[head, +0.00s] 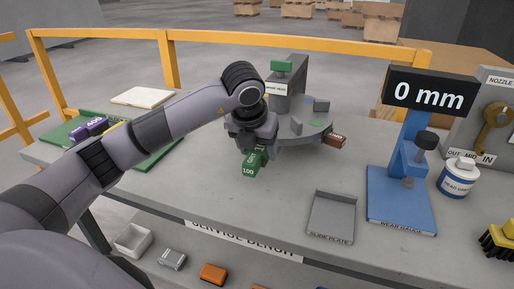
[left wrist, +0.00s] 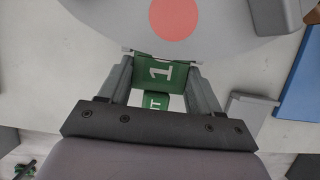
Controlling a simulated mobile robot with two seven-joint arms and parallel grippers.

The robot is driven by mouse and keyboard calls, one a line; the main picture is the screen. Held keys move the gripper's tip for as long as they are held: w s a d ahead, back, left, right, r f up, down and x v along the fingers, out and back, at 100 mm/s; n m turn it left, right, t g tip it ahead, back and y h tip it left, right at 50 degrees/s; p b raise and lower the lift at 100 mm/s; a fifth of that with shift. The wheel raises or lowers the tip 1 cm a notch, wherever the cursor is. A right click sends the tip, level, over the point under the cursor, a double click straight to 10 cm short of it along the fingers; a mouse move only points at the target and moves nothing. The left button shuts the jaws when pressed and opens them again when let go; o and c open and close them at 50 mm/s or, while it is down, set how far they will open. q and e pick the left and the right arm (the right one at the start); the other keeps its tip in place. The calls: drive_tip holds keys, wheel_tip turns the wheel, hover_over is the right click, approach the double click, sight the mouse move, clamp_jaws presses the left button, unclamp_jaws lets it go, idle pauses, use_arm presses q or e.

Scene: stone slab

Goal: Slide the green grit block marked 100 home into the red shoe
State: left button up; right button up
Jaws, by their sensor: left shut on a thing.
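The green grit block (head: 250,169) marked 100 is at the near left rim of the grey round grinding head (head: 312,132). My left gripper (head: 252,143) is shut on it. In the left wrist view the block (left wrist: 161,72) sits between the two fingers, its far edge close against the disc's rim (left wrist: 215,38); I cannot tell whether it has entered a slot. A red round mark (left wrist: 174,18) shows on the disc; I cannot make out the shoe itself, which the rim and gripper may hide. My right gripper is not in view.
A brown-red block (head: 335,141) sticks out at the disc's right rim. A grey slide plate (head: 331,214) and a blue wear gauge (head: 400,200) reading 0 mm stand to the right. A green mat (head: 150,150) with a purple block (head: 89,129) lies left.

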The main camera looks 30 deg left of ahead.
use_arm(q)
drive_tip(key=shift+w+r, duration=0.2)
drive_tip(key=o, duration=1.3)
drive_tip(key=shift+o, duration=0.2)
drive_tip(key=shift+a, duration=0.15)
